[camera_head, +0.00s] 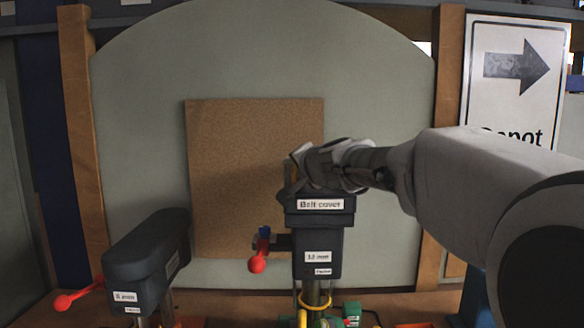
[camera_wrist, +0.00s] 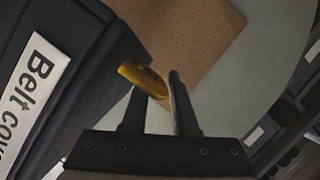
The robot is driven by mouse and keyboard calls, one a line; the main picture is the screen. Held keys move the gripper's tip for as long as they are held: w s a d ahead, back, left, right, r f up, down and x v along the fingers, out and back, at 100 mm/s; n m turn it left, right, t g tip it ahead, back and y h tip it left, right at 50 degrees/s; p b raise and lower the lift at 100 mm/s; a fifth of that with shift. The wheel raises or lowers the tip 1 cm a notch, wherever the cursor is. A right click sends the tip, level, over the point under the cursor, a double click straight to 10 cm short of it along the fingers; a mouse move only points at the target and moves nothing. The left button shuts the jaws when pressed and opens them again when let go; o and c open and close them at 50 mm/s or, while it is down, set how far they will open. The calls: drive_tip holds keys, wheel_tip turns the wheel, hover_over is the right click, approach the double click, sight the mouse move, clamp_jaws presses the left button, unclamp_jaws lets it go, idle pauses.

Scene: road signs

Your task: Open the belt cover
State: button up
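The belt cover (camera_head: 320,221) is a dark box-shaped lid with a white "Belt cover" label, standing right of centre in the head view. It also fills the left of the wrist view (camera_wrist: 88,55). A yellow curved handle (camera_wrist: 142,76) sticks out from its side in the wrist view. My gripper (camera_wrist: 156,84) has its two dark fingers apart, with the handle's end between or just in front of the tips. I cannot tell whether they touch it. In the head view my gripper (camera_head: 304,166) is just above the cover's top, and the handle is mostly hidden.
A second dark machine (camera_head: 148,248) with a red-knobbed lever stands at left. Another red knob (camera_head: 257,265) sits beside the belt cover's machine. A brown board (camera_head: 236,165) hangs on the grey panel behind. A "Depot" arrow sign (camera_head: 515,75) is at right.

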clamp_jaws()
idle(1.4)
